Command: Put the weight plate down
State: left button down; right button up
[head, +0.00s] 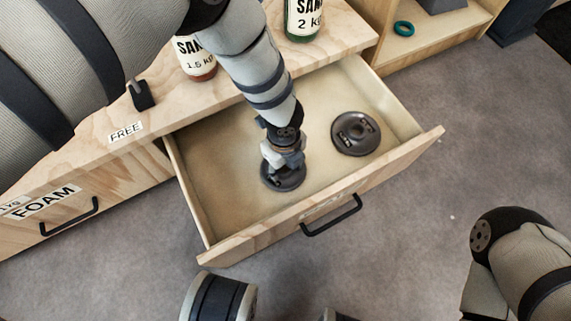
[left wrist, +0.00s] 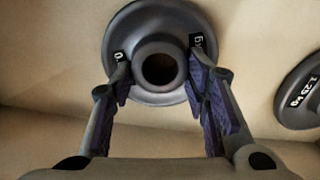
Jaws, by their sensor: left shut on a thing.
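My left gripper (head: 284,158) reaches down into the open drawer (head: 225,215). It is shut on a dark grey weight plate (head: 283,181), with a finger on each side of the raised hub. In the left wrist view the plate (left wrist: 160,97) faces me with its round centre hole between the fingers (left wrist: 162,80). Its label is partly hidden by the fingers. The plate is at or close to the drawer floor; I cannot tell if it touches. A second dark plate (head: 356,133) lies flat in the drawer to the right, and its label in the left wrist view (left wrist: 303,92) reads 1.25 kg.
The drawer front has a black handle (head: 331,215). A closed FOAM drawer (head: 50,215) is at the left. A teal ring (head: 404,28) lies on a shelf. Drawer floor left of the held plate is bare.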

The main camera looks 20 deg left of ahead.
pick_arm(q)
jog(key=c, duration=0.9)
grip_release()
notch_tip(320, 180, up, 12)
jog(key=p, duration=0.4)
jog(key=shift+r+p, duration=0.1)
jog(key=shift+p, duration=0.2)
pick_arm(e)
jog(key=r, duration=0.1)
jog(key=w+r, duration=0.1)
jog(key=r+t, duration=0.1)
jog(key=shift+w+a, duration=0.1)
jog(key=shift+w, duration=0.25)
